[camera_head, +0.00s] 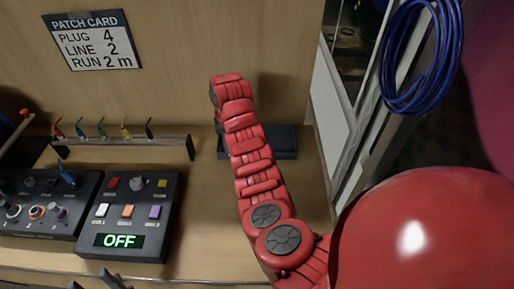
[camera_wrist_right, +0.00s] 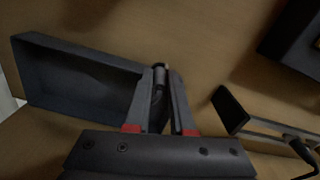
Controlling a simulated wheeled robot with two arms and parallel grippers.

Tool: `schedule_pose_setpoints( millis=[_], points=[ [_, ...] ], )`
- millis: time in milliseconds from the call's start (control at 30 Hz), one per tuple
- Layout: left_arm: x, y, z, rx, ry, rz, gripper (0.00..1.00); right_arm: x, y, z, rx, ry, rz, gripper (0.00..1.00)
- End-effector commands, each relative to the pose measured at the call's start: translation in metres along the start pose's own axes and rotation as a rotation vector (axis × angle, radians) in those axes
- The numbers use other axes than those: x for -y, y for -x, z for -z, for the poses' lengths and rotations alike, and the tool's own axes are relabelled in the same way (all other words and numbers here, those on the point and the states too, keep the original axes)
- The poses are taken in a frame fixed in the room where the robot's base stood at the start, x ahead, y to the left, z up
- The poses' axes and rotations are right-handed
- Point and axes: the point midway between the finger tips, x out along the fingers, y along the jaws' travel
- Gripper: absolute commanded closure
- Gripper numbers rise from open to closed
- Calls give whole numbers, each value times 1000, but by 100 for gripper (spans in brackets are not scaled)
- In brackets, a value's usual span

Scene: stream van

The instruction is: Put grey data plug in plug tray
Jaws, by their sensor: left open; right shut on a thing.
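The plug tray (camera_head: 286,142) is a dark, shallow box on the wooden counter, partly hidden behind my right arm in the head view. It also shows in the right wrist view (camera_wrist_right: 75,85), open and seemingly empty where visible. My right gripper (camera_wrist_right: 160,80) is shut on the grey data plug (camera_wrist_right: 158,78), a small dark grey piece between the fingertips. The plug is at the tray's right end in that view; I cannot tell its height. My right gripper is hidden behind its red arm in the head view. My left gripper (camera_head: 100,281) is open at the bottom left edge.
A rack (camera_head: 125,144) with several coloured plugs stands left of the tray. A button panel (camera_head: 130,215) reading OFF and a knob panel (camera_head: 45,205) lie in front. A patch card (camera_head: 91,40) is on the wall. A blue cable coil (camera_head: 388,85) hangs right.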

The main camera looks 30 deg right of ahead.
Motion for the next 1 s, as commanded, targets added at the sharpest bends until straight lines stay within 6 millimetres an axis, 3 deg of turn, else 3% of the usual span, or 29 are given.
schedule_pose_setpoints(
  millis=[400,633,767,867,1000],
  points=[
    [1,-22,4,0,0,0,50,-92,34,25,7,-215,10,100],
    [1,-26,4,0,0,0,50,-128,50,29,-2,-286,-3,100],
    [1,-21,4,0,0,0,50,-132,42,29,-4,-295,-5,100],
    [0,-11,2,0,0,0,50,-133,23,29,-3,-295,-6,100],
    [1,-29,5,-1,0,0,50,-133,5,28,-2,-296,-6,100]
  ],
)
